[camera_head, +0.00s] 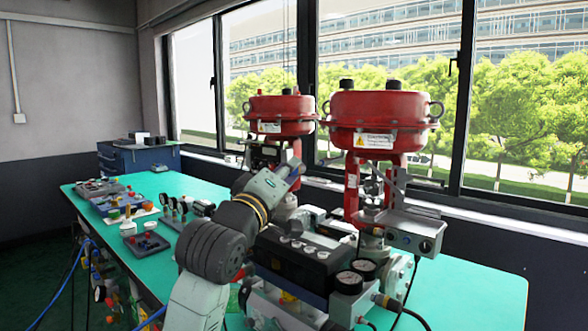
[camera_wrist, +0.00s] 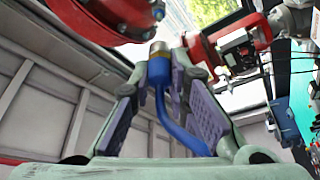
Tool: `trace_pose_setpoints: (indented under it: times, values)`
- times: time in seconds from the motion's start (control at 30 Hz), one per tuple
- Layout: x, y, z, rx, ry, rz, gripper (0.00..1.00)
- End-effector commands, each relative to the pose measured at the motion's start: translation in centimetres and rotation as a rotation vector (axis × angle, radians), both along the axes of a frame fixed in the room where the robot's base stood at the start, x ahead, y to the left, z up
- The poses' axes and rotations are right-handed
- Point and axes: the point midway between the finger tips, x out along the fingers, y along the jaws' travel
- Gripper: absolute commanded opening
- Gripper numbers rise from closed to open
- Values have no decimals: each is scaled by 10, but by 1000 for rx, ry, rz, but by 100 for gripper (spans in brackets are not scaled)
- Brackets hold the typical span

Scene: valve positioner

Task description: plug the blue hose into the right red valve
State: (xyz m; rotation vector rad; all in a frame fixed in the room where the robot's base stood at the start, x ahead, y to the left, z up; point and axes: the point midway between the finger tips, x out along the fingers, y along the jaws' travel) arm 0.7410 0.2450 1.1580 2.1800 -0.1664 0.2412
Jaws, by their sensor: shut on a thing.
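Two red valves stand on the green table in the head view: the right red valve (camera_head: 380,108), nearer and larger, and the left red valve (camera_head: 281,106). My arm reaches up from below toward the gap between them, and my gripper is hard to make out there. In the wrist view my gripper (camera_wrist: 166,82) is shut on the blue hose (camera_wrist: 160,75). The hose's metal end (camera_wrist: 159,49) sticks out past the fingertips, and its tail bends down between the finger pads. A red round body (camera_wrist: 112,12) is close above the hose end; which valve it belongs to, I cannot tell.
A black positioner block (camera_head: 300,258) with gauges stands in front of the right valve, close to my arm. Small fittings and trays (camera_head: 112,205) lie on the table's left part. Windows run behind. The right end of the table (camera_head: 470,290) is clear.

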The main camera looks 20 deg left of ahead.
Motion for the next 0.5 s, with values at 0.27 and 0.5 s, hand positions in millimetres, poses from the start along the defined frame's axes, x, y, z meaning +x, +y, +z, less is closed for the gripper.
trace_pose_setpoints:
  times: [0.27,0.5]
  values:
    - [21,-9,2,0,1,-3,0]
    - [40,-15,1,-2,1,-2,0]
